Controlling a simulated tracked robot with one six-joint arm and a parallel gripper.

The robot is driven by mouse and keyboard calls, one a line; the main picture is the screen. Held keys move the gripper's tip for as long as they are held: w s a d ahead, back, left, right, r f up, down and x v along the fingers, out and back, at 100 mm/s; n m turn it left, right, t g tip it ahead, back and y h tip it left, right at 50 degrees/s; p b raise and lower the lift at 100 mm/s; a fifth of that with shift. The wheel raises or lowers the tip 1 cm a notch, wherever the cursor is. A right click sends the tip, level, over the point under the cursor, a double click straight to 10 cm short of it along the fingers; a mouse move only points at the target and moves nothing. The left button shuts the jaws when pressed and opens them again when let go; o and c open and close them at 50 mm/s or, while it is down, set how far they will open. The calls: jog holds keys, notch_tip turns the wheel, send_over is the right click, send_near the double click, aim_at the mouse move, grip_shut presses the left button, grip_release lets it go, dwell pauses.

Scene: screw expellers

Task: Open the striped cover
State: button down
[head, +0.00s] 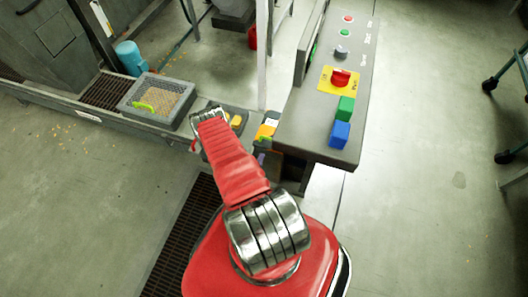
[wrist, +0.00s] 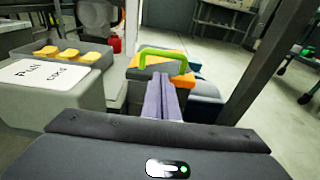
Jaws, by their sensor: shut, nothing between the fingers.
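The cover that seems to be the striped one is an orange and dark lid (wrist: 158,67) with a bright green handle (wrist: 163,52) arched over it, ahead of my gripper in the wrist view. In the head view its orange and dark patches (head: 267,129) show just left of the control panel. It looks closed. My gripper (wrist: 163,79) is shut and empty, its fingers pointing toward the lid below the green handle. The fingers hide part of the lid's front. I cannot tell whether they touch it.
A control panel (head: 322,105) with a red switch and several buttons stands right of my arm. A mesh cover (head: 157,98) with a green handle lies at left. A tray (wrist: 90,48) of yellow pieces stands left of my fingers, and a grey post (wrist: 270,60) rises at right.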

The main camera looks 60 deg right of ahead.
aim_at(267, 147)
jog(key=x, duration=0.9)
jog(key=shift+d, duration=0.15)
